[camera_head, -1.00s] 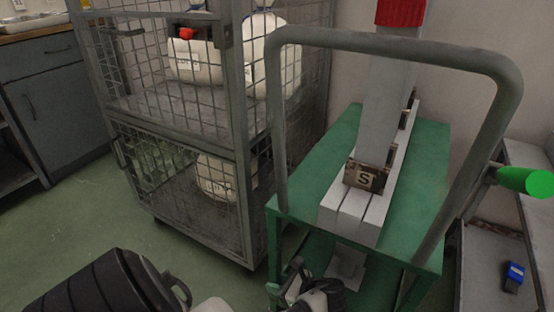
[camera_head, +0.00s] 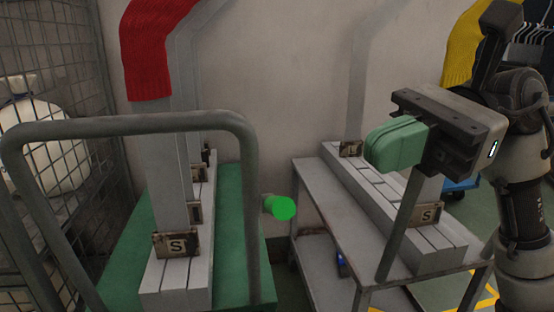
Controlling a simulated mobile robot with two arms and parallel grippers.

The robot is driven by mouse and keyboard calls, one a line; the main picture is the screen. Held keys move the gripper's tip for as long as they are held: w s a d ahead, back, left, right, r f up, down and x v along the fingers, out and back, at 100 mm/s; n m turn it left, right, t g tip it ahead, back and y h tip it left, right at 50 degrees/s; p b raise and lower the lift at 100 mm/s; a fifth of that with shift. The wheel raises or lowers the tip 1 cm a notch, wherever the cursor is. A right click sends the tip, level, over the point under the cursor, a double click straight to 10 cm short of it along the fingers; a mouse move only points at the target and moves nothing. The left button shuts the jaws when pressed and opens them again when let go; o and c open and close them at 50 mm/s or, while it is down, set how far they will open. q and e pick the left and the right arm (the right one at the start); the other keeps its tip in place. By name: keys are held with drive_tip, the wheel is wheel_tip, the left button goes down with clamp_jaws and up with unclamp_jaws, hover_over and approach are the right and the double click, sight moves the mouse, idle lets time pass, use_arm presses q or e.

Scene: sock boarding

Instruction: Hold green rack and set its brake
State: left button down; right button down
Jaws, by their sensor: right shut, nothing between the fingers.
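The green rack (camera_head: 238,232) stands at left centre, with a grey tubular push handle (camera_head: 130,124) across its near side. It carries white leg forms on a grey base with an S tag (camera_head: 176,244); a red sock (camera_head: 150,62) covers the top of one form. A bright green knob (camera_head: 279,207) sticks out at the rack's right side. My right gripper (camera_head: 378,147), with green finger pads, is shut and empty. It hangs in front of the neighbouring grey rack, right of the knob and apart from it. My left gripper is out of view.
A grey rack (camera_head: 318,210) with forms tagged L and S stands close on the right, with a narrow gap between the racks. A wire cage trolley (camera_head: 95,75) with white bags is at the left. A yellow sock (camera_head: 462,50) shows at the upper right.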

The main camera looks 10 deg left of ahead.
drive_tip(key=a+r+n+t+h, duration=0.3)
drive_tip(key=a+r+n+h, duration=0.2)
drive_tip(key=a+n+h, duration=0.5)
wheel_tip(320, 180, up, 6)
drive_tip(key=w+d+n+t+h, duration=0.1)
drive_tip(key=n+t+h, duration=0.2)
drive_tip(key=t, duration=0.1)
drive_tip(key=shift+w+d+r+n+t, duration=0.15)
drive_tip(key=shift+w+r+n+t, duration=0.15)
drive_tip(key=shift+w+t, duration=0.1)
drive_tip(key=shift+f, duration=0.2)
